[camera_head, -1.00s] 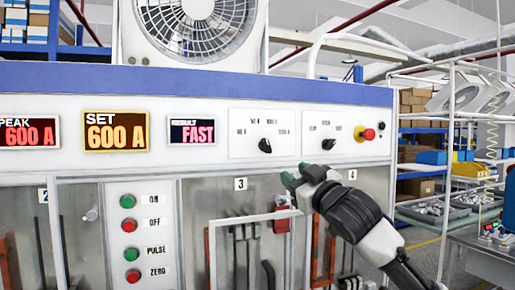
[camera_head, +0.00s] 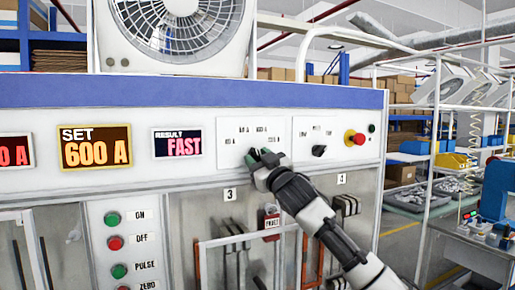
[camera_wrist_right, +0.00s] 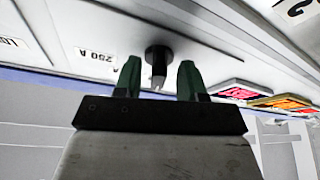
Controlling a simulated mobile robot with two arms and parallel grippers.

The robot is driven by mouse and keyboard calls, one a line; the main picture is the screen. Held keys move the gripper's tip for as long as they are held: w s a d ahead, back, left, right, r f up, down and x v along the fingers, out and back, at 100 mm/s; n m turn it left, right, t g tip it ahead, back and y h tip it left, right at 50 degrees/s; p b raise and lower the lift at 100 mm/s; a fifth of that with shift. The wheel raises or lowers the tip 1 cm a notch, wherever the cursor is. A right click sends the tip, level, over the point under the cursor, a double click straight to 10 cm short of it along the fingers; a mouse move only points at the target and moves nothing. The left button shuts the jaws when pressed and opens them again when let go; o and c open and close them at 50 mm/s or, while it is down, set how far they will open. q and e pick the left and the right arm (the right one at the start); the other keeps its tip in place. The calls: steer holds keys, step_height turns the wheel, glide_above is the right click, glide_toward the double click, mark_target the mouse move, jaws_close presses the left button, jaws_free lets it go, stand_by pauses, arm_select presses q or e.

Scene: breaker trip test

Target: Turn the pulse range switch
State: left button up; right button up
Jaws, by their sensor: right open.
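The switch with ampere labels has a dark knob on a white plate (camera_head: 229,133) on the test bench's front panel. In the head view the knob is mostly hidden by my right gripper (camera_head: 262,156). In the right wrist view the black knob (camera_wrist_right: 157,57) stands between the two green fingertips of my right gripper (camera_wrist_right: 158,78), with a gap on each side. The right gripper is open around the knob; contact is not visible. A "250 A" label (camera_wrist_right: 95,54) shows beside the knob. My left gripper is out of view.
A second dark knob (camera_head: 318,150) and a red emergency button (camera_head: 355,138) sit to the right. Displays read SET 600 A (camera_head: 95,147) and RESULT FAST (camera_head: 177,143). Push buttons (camera_head: 115,242) and cabinet handles lie below.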

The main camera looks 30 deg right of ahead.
steer(key=shift+r, duration=0.25)
steer(key=shift+f, duration=0.1)
steer(key=shift+w, duration=0.1)
jaws_close()
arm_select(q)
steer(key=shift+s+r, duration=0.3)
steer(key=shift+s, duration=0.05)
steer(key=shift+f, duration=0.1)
